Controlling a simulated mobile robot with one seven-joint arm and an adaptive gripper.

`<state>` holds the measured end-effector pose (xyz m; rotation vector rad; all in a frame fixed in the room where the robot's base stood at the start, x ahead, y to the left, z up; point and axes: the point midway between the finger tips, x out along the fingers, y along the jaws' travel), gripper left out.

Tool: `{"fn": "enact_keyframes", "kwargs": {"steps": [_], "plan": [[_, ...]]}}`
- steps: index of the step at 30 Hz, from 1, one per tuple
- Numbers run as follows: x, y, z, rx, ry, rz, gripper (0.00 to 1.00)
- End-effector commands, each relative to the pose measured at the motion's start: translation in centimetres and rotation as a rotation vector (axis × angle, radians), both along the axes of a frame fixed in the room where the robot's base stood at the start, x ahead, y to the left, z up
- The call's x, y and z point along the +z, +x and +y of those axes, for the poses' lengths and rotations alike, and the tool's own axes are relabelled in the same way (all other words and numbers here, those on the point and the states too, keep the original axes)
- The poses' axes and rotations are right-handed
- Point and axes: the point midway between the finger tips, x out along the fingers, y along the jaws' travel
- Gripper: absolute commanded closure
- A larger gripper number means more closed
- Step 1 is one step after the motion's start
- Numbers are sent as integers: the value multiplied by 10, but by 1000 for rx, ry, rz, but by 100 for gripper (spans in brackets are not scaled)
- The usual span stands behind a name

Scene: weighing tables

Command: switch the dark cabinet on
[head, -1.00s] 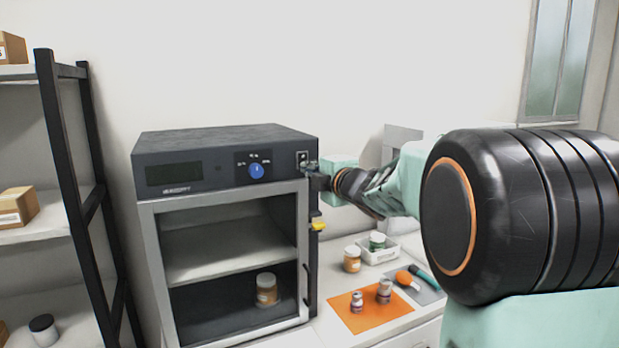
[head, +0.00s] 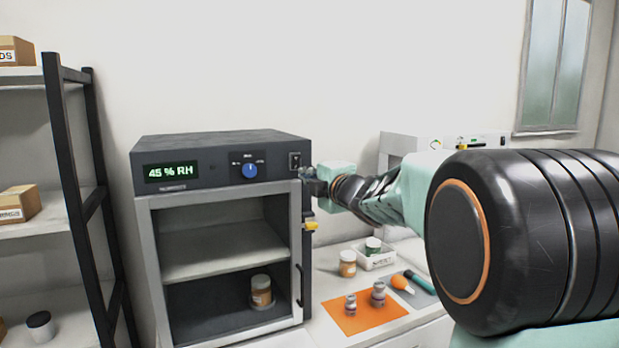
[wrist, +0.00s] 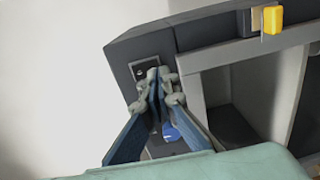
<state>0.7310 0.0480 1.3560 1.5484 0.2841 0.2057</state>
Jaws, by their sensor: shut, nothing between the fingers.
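The dark cabinet (head: 215,203) stands against the wall with its display (head: 172,171) lit, reading 45 % RH in green. Its blue knob (head: 250,171) is on the front panel. The power switch (head: 295,161) is at the panel's upper right corner; it also shows in the wrist view (wrist: 141,70). My gripper (head: 306,174) is just below the switch, close to the panel. In the wrist view my gripper (wrist: 157,78) has its fingers together, with nothing between them, and they partly cover the switch area. I cannot tell whether the tips touch the panel.
A yellow latch (head: 311,226) is at the cabinet's right side. A jar (head: 261,291) stands inside the cabinet. A dark-framed shelf (head: 75,190) stands at left.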

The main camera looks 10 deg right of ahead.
Motion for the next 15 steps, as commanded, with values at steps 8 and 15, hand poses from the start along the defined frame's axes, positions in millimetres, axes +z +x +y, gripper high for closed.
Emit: {"fn": "enact_keyframes", "kwargs": {"steps": [8,15], "plan": [[-7,-51,-16,-2,1,-2,100],[-11,-84,-27,-1,0,-1,100]]}}
